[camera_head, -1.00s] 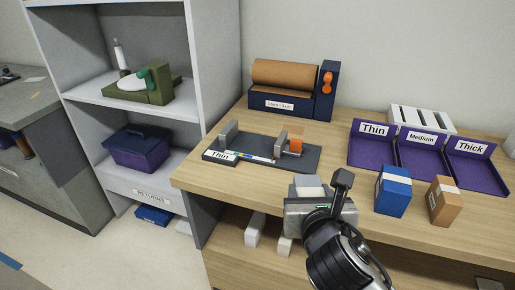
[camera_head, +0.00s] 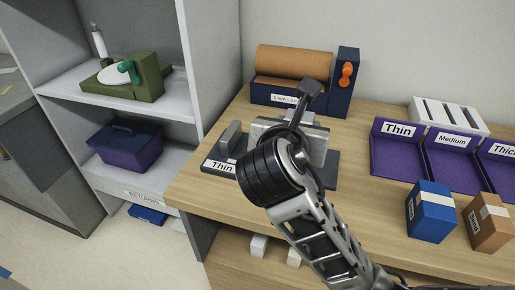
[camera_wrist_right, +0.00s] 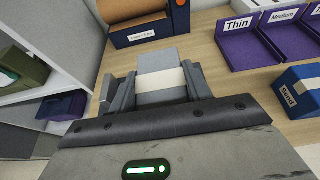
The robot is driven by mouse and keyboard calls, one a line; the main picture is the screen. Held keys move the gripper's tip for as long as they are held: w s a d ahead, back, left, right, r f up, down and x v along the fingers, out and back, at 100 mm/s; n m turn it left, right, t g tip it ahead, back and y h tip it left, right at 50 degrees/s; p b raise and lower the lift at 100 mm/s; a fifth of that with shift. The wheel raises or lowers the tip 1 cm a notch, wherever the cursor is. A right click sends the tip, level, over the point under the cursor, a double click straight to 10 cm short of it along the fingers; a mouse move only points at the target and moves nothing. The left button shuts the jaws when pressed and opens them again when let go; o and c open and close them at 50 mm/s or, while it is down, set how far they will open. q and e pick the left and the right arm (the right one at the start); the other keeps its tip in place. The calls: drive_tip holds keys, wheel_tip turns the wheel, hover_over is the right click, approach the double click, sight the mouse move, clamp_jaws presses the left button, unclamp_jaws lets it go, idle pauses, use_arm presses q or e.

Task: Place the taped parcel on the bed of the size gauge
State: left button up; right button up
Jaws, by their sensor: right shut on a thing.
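The taped parcel (camera_wrist_right: 160,96), a grey box with a cream band of tape, is between the fingers of my right gripper (camera_wrist_right: 152,88) in the right wrist view. The right gripper is shut on it. In the head view the size gauge (camera_head: 331,180) is a dark flat bed with a grey upright block (camera_head: 230,138) at its left and a "Thin" label (camera_head: 221,166) in front. My right gripper and arm cover most of the bed. I cannot tell whether the parcel touches it. My left gripper is not in view.
A brown paper roll (camera_head: 294,61) in a navy holder stands behind the gauge. Purple trays (camera_head: 398,159), a blue box (camera_head: 430,212) and a brown box (camera_head: 488,224) are to the right. A grey shelf unit (camera_head: 160,108) is at the left.

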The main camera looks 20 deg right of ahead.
drive_tip(key=w+a+f, duration=0.1)
drive_tip(key=w+f, duration=0.2)
drive_tip(key=f, duration=0.1)
drive_tip(key=w+a+f+b, duration=0.1)
drive_tip(key=w+f, duration=0.2)
drive_tip(key=w+a+f, duration=0.1)
drive_tip(key=w+f, duration=0.3)
drive_tip(key=shift+a+f+b, duration=0.25)
drive_tip(key=shift+f+b, duration=0.05)
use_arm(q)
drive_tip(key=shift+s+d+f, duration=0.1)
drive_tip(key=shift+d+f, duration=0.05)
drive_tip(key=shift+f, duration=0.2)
use_arm(e)
drive_tip(key=o, duration=1.1)
drive_tip(key=shift+f, duration=0.15)
drive_tip(key=shift+o, duration=0.2)
